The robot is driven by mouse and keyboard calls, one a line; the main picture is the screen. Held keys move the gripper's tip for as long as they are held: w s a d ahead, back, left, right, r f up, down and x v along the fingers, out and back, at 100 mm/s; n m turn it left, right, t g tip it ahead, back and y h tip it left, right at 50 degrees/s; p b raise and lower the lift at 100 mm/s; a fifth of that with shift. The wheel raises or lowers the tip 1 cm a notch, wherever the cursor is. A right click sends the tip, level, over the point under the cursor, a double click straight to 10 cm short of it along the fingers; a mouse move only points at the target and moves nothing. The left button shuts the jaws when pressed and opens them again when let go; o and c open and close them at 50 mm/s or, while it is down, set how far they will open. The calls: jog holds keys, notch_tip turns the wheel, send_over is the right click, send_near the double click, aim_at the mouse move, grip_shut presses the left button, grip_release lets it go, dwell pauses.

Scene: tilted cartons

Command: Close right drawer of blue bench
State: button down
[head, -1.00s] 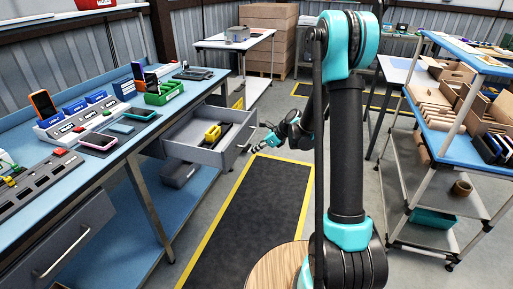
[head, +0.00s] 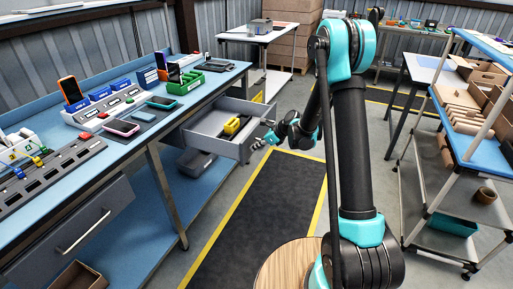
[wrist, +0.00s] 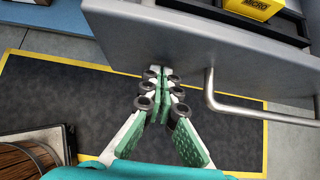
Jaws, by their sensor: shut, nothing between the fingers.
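The right drawer (head: 207,122) of the blue bench (head: 120,155) is pulled out and shows its grey inside. A yellow item (head: 232,125) and a dark item lie in it. In the wrist view, the grey drawer front (wrist: 150,40) fills the top, with its metal bar handle (wrist: 250,112) to the right of my gripper (wrist: 160,80). My gripper is shut and empty, its fingertips close to the drawer front. I cannot tell if they touch. In the head view, my gripper (head: 258,143) is just right of the drawer front.
The bench's left drawer (head: 70,235) looks shut. Phones and racks stand on the bench top. A dark mat (head: 255,225) with yellow edges covers the floor by the bench. A shelf cart (head: 470,150) with cartons stands at the right.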

jog(key=w+a, duration=0.3)
jog(key=a, duration=0.7)
jog(key=w+a, duration=0.4)
jog(key=a, duration=0.6)
jog(key=w+a, duration=0.4)
jog(key=a, duration=0.6)
jog(key=shift+a, duration=0.25)
jog(key=shift+a+r, duration=0.1)
